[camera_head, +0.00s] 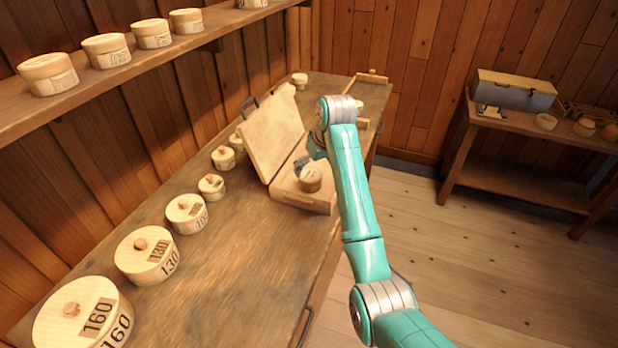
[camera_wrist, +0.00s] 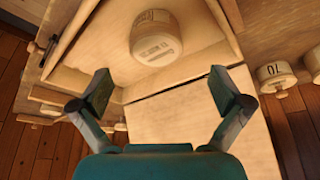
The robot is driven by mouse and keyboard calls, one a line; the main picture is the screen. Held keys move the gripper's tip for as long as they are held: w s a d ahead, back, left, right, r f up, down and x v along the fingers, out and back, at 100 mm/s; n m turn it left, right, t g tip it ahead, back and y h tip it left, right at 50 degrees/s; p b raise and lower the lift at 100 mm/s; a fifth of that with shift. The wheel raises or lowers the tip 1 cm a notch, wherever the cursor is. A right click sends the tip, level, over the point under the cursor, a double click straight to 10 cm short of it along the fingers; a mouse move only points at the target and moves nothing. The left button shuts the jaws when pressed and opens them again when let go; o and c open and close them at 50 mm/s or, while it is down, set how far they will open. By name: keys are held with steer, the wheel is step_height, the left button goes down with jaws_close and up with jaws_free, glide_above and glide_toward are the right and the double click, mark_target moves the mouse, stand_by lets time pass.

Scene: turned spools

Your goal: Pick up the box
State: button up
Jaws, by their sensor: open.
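An open wooden case (camera_head: 303,203) stands on the workbench with its lid (camera_head: 270,140) tilted up. A small round pale wooden box (camera_head: 311,180) sits inside its tray. In the wrist view the round box (camera_wrist: 156,40) shows near the top, with a printed label on its side, between the case walls. My gripper (camera_head: 304,161) is beside the round box, at the case. In the wrist view my gripper (camera_wrist: 160,88) is open, its two fingers spread and nothing between them; the box lies beyond the fingertips, apart from them.
Several round lidded boxes, including the 160 box (camera_head: 84,318) and the 130 box (camera_head: 147,256), line the bench (camera_head: 235,265) along the wall. A shelf (camera_head: 120,75) with more boxes runs above. A side table (camera_head: 525,122) with a grey case (camera_head: 513,92) stands right; floor between is clear.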

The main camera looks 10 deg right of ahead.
mark_target(311, 175)
steer(key=shift+w+d+x, duration=0.1)
steer(key=shift+x, duration=1.8)
steer(key=shift+w+d+x, duration=0.15)
steer(key=shift+x, duration=1.8)
steer(key=c, duration=1.1)
